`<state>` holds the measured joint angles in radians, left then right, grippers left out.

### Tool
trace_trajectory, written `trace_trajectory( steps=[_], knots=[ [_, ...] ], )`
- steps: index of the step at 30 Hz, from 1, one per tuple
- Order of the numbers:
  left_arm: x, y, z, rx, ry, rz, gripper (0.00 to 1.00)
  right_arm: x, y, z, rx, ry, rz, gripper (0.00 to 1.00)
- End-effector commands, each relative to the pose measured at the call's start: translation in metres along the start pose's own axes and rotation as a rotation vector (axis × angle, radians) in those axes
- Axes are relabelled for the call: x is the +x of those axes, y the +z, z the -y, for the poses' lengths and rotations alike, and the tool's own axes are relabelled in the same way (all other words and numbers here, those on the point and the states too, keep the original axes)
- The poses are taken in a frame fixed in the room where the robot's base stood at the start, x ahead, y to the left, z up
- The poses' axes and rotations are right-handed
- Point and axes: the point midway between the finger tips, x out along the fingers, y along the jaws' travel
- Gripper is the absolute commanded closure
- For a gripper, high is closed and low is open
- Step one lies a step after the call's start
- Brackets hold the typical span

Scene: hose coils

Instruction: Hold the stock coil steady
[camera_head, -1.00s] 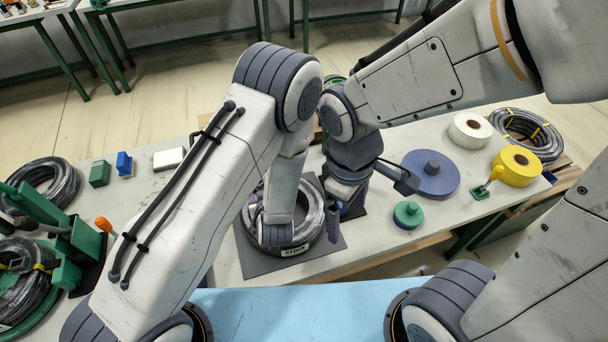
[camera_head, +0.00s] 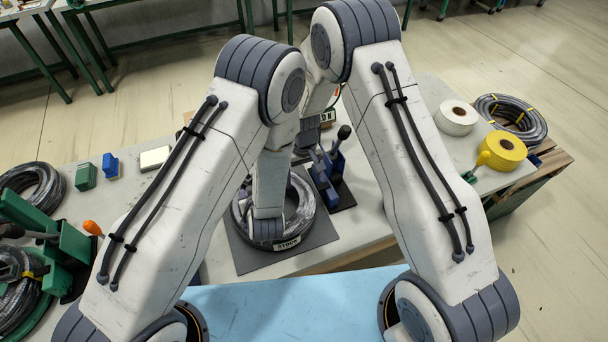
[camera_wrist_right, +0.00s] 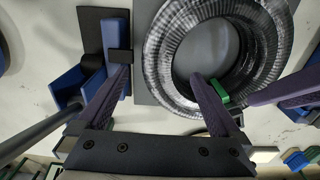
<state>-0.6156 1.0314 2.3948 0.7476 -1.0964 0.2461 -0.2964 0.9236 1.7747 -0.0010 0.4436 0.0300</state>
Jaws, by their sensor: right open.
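The stock coil (camera_head: 311,217), a grey hose ring with a STOCK label (camera_head: 288,243), lies flat on a dark square mat (camera_head: 250,262). It also shows in the right wrist view (camera_wrist_right: 163,55). My left gripper (camera_head: 267,229) is down at the coil's near-left part; its jaws are mostly hidden. A purple finger reaching the coil from the right in the right wrist view seems to be its own. My right gripper (camera_wrist_right: 160,73) is open, its fingers spread, one by the coil's opening and one by a blue fixture (camera_wrist_right: 118,37). In the head view my arm largely hides it.
The blue fixture with a black-knobbed lever (camera_head: 325,172) stands right beside the coil. White (camera_head: 457,116) and yellow (camera_head: 502,151) rolls and another coil (camera_head: 513,114) lie at right. A green device (camera_head: 75,252) and more coils are at left.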

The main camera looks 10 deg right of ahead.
Motion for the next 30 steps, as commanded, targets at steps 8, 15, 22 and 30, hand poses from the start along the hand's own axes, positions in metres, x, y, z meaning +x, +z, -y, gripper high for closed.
trace_trajectory(
  steps=[8,15,22,30],
  knots=[
    [0.0,0.0,0.0,0.0,0.0,0.0,0.5,0.041,0.001,0.0,0.004,0.0,0.003,0.0],
    [0.0,0.0,0.0,0.0,0.0,0.0,0.5,0.081,0.001,0.0,0.003,0.0,0.003,0.0],
    [0.0,0.0,0.0,0.0,0.0,0.0,0.5,0.101,0.0,0.0,0.002,0.0,0.0,0.0],
    [0.0,0.0,0.0,0.0,0.0,0.0,0.5,0.103,0.0,0.0,0.002,0.0,-0.001,0.0]
  ],
)
